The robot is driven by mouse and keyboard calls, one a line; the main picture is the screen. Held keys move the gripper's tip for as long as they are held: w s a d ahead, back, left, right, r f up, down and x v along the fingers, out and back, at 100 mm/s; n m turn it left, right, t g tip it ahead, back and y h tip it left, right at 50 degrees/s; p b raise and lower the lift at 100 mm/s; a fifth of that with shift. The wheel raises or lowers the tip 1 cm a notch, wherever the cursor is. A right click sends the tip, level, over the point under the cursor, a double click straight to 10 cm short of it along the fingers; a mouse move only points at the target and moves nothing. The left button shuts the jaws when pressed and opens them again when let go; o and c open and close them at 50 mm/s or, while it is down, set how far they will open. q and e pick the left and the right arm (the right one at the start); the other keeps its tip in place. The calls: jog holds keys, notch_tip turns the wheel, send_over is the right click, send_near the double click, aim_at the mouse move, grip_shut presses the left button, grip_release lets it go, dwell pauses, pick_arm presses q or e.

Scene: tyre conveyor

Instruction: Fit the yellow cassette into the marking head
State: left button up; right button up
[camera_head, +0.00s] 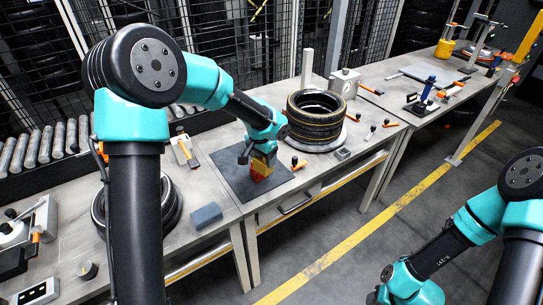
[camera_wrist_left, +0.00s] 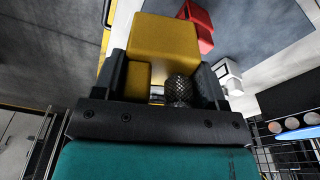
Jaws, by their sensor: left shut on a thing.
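The yellow cassette (camera_wrist_left: 165,40) is between the two dark fingers of my left gripper (camera_wrist_left: 162,82), which is shut on it. A knurled dark knob (camera_wrist_left: 180,89) shows beside a smaller yellow block between the fingers. In the head view my left gripper (camera_head: 260,157) points down above the dark mat (camera_head: 236,181), with the yellow cassette (camera_head: 266,163) partly hidden at its tips. A red block (camera_head: 257,177) is just below; it also shows beyond the cassette in the left wrist view (camera_wrist_left: 201,25). I cannot tell whether they touch. I cannot clearly identify the marking head.
Stacked tyres (camera_head: 316,118) stand right of the mat, near a box with a gauge (camera_head: 344,83). Small orange-handled tools lie nearby. A grey-blue block (camera_head: 205,215) lies front left. Another tyre (camera_head: 172,205) is partly behind my left arm. A wire fence (camera_head: 245,45) runs behind.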

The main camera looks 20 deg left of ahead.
pick_arm(q)
jog(key=a+r+m, duration=0.4)
jog(key=a+m, duration=0.1)
jog(key=a, duration=0.8)
jog(key=a+r+m, duration=0.3)
jog(key=a+m, duration=0.2)
jog(key=a, duration=0.9)
jog(key=s+a+r+m, duration=0.3)
jog(key=s+a, duration=0.1)
jog(key=a, duration=0.3)
jog(key=s+a+r+m+g, duration=0.1)
jog(key=s+a+r+m, duration=0.3)
jog(key=a, duration=0.4)
jog(key=s+a+r+m+g, duration=0.1)
jog(key=s+a+r+m, duration=0.3)
jog(key=s+a, duration=0.2)
jog(key=shift+a, duration=1.25)
jog(key=shift+f, duration=0.1)
jog(key=shift+f, duration=2.85)
